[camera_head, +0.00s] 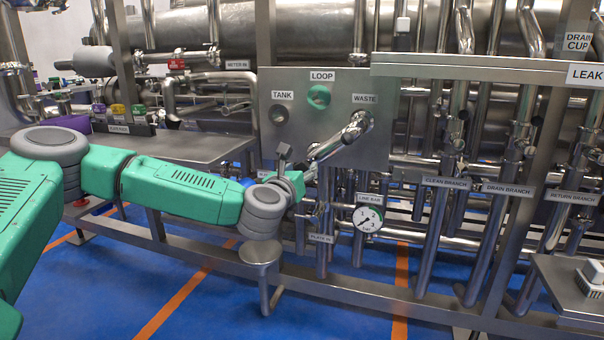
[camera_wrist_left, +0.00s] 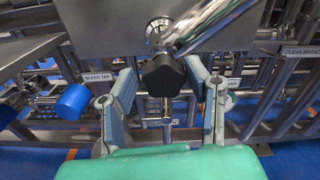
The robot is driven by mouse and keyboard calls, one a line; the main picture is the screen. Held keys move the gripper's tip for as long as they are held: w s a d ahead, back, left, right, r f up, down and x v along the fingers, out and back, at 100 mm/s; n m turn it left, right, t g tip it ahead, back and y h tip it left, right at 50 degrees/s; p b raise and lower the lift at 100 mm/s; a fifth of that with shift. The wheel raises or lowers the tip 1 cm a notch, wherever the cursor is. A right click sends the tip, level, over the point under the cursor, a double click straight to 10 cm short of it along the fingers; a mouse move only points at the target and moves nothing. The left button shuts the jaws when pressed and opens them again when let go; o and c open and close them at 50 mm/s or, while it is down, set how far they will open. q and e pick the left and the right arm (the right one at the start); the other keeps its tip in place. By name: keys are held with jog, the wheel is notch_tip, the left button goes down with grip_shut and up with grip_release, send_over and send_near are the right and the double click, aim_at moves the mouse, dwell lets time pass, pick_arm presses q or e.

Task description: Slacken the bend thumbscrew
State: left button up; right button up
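The bend (camera_head: 338,140) is a shiny steel pipe that slopes down and left from the WASTE port on the steel panel (camera_head: 300,135); it also crosses the top of the left wrist view (camera_wrist_left: 205,25). The thumbscrew is a dark lobed knob (camera_wrist_left: 164,75) under the bend in the left wrist view. My left gripper (camera_wrist_left: 161,70) has its fingers spread on either side of the knob; I cannot tell if either finger touches it. In the head view my left gripper (camera_head: 294,172) is at the bend's lower end, which it partly hides. My right gripper is not in view.
A blue knob (camera_wrist_left: 72,101) stands left of the fingers near the BLEED TAP label (camera_wrist_left: 97,77). A LINE BAR gauge (camera_head: 367,219) sits right of my left gripper. A round steel stool-like disc (camera_head: 260,252) is below my wrist. Pipes crowd the area behind.

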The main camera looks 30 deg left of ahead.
pick_arm(q)
jog(key=shift+a, duration=0.1)
jog(key=v, duration=0.6)
dwell(0.3)
jog(key=v, duration=0.7)
jog(key=shift+s+f, duration=0.2)
jog(key=shift+s, duration=0.1)
